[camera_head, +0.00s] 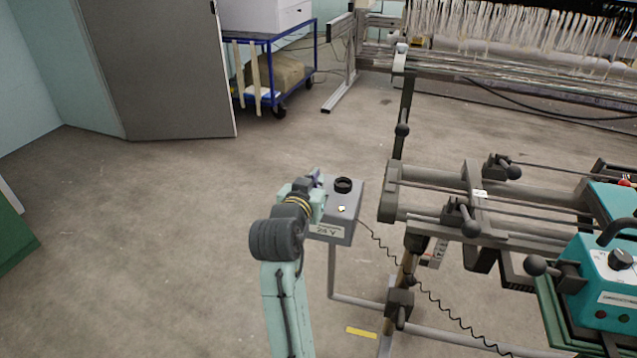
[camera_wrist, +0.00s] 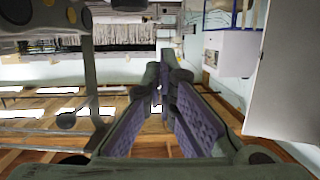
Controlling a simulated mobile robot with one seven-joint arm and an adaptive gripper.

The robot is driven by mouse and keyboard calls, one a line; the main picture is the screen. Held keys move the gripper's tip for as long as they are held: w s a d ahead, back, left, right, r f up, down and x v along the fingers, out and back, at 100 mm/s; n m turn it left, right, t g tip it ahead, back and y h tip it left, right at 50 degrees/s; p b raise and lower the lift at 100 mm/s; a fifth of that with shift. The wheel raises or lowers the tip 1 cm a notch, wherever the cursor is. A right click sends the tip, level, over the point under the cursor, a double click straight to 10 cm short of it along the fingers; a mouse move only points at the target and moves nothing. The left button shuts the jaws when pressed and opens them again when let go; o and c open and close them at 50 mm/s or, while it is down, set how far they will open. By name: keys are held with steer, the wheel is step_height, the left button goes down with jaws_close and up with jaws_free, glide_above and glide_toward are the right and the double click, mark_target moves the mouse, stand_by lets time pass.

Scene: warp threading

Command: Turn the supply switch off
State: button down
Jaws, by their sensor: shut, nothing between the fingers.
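The supply box (camera_head: 347,223) is a grey box labelled 24 V on a post, in the middle of the head view. A round black switch knob (camera_head: 343,185) stands on its top, with a small pale yellow lamp (camera_head: 341,209) in front of it. My gripper (camera_head: 316,176) is at the left side of the box, close to the knob; I cannot tell whether it touches the box. In the wrist view the two purple-padded fingers (camera_wrist: 163,75) converge and are shut on nothing. I cannot make out the knob there.
The machine frame with clamps and rods (camera_head: 430,205) stands right of the box. A teal control unit (camera_head: 602,275) is at the far right. A coiled black cable (camera_head: 430,298) hangs from the box. A blue cart (camera_head: 270,38) stands behind.

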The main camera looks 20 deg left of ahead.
steer(key=v, duration=0.5)
steer(key=shift+s+d+r+b, duration=0.1)
steer(key=shift+s+r+b, duration=0.2)
steer(key=shift+r+b, duration=0.1)
